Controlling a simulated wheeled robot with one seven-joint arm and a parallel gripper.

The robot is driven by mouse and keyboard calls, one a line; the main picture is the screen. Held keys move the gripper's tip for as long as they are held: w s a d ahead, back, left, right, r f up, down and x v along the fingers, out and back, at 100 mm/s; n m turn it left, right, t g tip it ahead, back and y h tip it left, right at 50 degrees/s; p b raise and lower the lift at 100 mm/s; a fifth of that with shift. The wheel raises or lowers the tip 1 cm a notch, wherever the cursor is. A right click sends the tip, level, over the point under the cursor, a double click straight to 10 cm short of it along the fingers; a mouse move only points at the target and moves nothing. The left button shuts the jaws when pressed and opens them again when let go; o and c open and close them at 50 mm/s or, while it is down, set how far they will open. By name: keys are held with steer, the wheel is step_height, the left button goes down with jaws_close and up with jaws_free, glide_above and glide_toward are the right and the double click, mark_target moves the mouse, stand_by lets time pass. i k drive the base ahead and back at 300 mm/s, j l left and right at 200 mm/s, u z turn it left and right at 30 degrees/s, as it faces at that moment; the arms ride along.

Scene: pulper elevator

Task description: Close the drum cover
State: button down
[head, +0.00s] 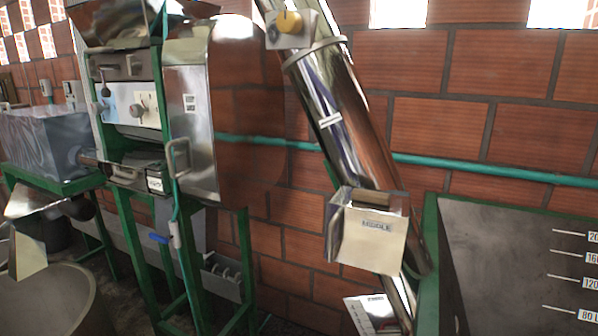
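The pulper (132,100) stands on a green frame at the left, below a metal hopper. At its right side is a shiny metal cover (190,75), which I take to be the drum cover. It has a small white label and a rounded, mirror-like side (245,110) that reflects the brick. A metal handle (178,158) sits at the lower left edge of this cover. I cannot tell clearly whether the cover stands open or shut. My gripper is not in view.
A graduated tank (500,260) is at the right. A round bin (50,300) stands lower left. A green pipe (480,172) crosses the brick wall.

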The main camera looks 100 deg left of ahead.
mark_target(136, 163)
steer(key=k+u, duration=0.2)
steer(key=u, duration=1.15)
steer(key=i+j+u, duration=0.15)
steer(key=u, duration=0.25)
steer(key=i+j+u, duration=0.2)
steer(key=u, duration=0.25)
steer(key=i+j+u, duration=0.25)
steer(key=u, duration=0.15)
steer(key=i+l, duration=0.1)
steer(key=i, duration=0.35)
